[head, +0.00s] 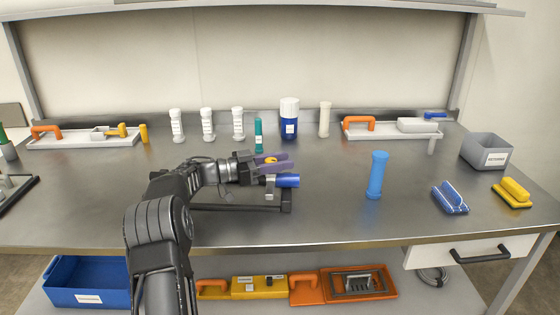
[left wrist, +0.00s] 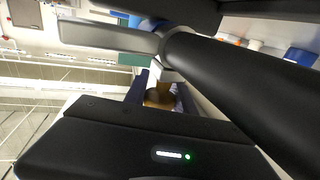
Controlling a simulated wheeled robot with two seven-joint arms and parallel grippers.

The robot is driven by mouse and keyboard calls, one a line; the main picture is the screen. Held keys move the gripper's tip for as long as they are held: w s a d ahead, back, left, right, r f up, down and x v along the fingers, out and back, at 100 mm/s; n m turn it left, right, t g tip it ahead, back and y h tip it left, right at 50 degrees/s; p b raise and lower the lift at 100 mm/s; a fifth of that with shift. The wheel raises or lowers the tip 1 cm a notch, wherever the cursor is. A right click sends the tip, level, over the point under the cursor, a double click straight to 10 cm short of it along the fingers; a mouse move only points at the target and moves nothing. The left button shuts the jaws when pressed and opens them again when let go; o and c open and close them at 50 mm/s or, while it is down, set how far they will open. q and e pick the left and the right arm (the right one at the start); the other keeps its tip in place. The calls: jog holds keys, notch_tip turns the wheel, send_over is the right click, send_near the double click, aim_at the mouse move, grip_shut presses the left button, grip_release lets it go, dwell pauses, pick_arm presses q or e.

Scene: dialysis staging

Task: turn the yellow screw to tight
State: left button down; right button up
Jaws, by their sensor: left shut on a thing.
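My left gripper (head: 275,164) reaches in from the left over a dark stand on the table. Its purple-grey fingers are shut on the yellow screw (head: 271,160), of which only a small yellow part shows between them. In the left wrist view the yellow-orange screw (left wrist: 158,97) sits between the dark fingers, partly hidden by my own gripper body. A blue cylinder (head: 288,180) lies level at the stand, just below the fingertips. How far the screw is turned cannot be seen. My right gripper is not in view.
A blue upright cylinder (head: 376,175) stands to the right, with a blue brush (head: 450,198) and a yellow brush (head: 513,193) beyond it. Bottles, including a blue one with a white cap (head: 289,118), stand behind. A grey bin (head: 486,151) is at the far right.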

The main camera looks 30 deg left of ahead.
pick_arm(q)
jog(key=shift+f+h, duration=0.25)
jog(key=shift+h, duration=0.05)
dwell(0.5)
jog(key=c, duration=1.4)
grip_release()
jog(key=o, duration=0.4)
jog(key=shift+r, duration=0.15)
jog(key=shift+v, duration=3.9)
jog(key=shift+c, duration=0.3)
